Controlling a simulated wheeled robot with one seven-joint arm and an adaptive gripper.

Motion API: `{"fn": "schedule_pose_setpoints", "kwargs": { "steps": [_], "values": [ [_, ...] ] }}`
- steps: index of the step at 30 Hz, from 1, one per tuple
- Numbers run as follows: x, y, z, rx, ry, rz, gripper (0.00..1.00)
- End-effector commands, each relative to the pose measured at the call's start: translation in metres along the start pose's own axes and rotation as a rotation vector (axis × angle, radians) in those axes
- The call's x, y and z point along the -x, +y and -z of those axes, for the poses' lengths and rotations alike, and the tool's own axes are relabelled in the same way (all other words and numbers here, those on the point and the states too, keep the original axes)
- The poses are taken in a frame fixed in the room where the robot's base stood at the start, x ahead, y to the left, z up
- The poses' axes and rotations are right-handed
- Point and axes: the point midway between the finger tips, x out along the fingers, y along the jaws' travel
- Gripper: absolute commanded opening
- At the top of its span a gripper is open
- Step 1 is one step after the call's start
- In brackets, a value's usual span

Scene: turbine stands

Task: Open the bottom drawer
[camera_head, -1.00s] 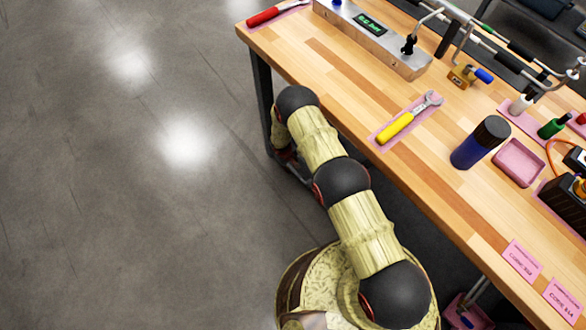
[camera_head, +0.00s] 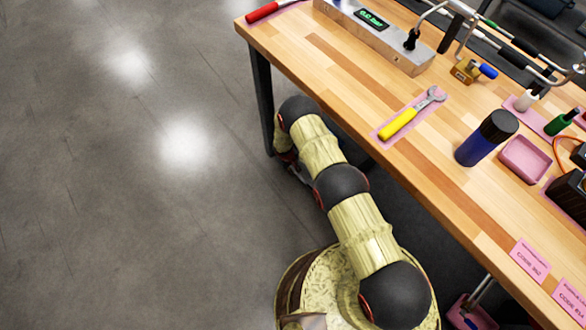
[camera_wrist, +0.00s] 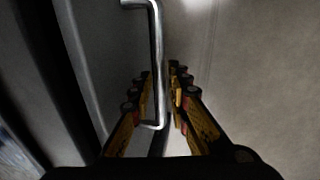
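In the wrist view a shiny metal bar handle (camera_wrist: 158,60) runs upright in the picture on a grey panel (camera_wrist: 110,60), its ends bent left toward it. The two dark and yellow fingers of my gripper (camera_wrist: 162,74) lie on either side of the handle, the left one very close, with a narrow gap at the right. I cannot tell whether both fingers press on it. In the head view my arm reaches down beside the table's left end, and my gripper is mostly hidden there. The drawer's full front does not show in either view.
The wooden workbench (camera_head: 330,60) has a dark leg (camera_head: 262,100) near my arm. An adjustable wrench (camera_head: 412,115), a blue bottle (camera_head: 486,138) and a pink tray (camera_head: 525,158) are on top. The grey floor (camera_head: 120,200) at the left is clear.

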Motion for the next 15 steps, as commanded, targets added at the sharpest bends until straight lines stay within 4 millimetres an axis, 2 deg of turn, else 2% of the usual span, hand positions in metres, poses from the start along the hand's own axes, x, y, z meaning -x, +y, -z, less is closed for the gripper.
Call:
{"fn": "schedule_pose_setpoints", "kwargs": {
  "steps": [8, 15],
  "values": [
    [0.0000, 0.0000, 0.0000, 0.000, 0.000, 0.000, 0.00],
    [0.0000, 0.0000, 0.0000, 0.000, 0.000, 0.000, 0.00]
  ]
}}
